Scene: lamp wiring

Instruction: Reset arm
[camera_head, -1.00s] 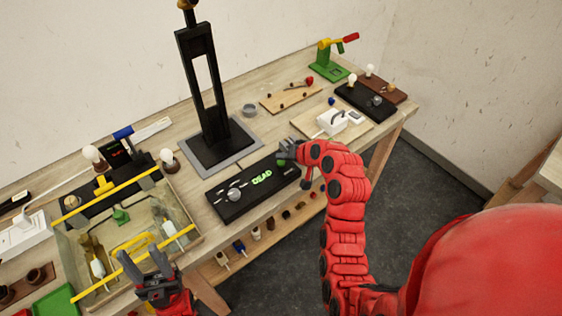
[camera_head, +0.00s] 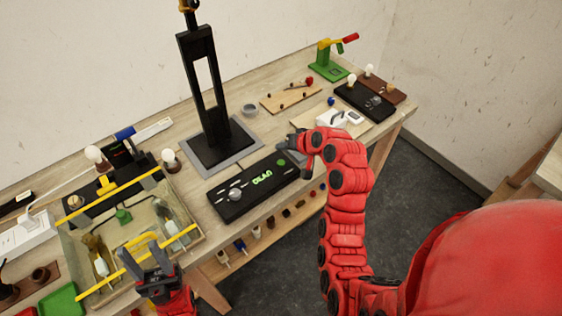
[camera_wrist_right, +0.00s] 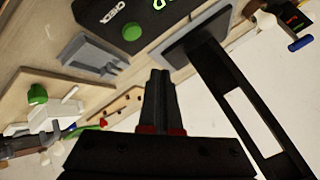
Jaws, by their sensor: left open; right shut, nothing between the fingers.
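A black control box (camera_head: 262,182) with green lit lettering, a knob and a green button (camera_head: 281,162) lies on the bench. The button also shows in the right wrist view (camera_wrist_right: 131,33), beside a label reading CHECK. My right gripper (camera_head: 288,146) hovers just beyond the button, apart from it; in its wrist view its fingers (camera_wrist_right: 161,75) are together and empty. My left gripper (camera_head: 141,252) is open at the bench's front edge, by the front of the clear-walled bin (camera_head: 190,236).
A tall black stand (camera_head: 204,100) on a grey base rises behind the box. Bulbs in sockets and yellow bars are around the bin. A small board with a white device (camera_head: 331,118), a black box (camera_head: 365,100) and a green lever press (camera_head: 330,66) are at right.

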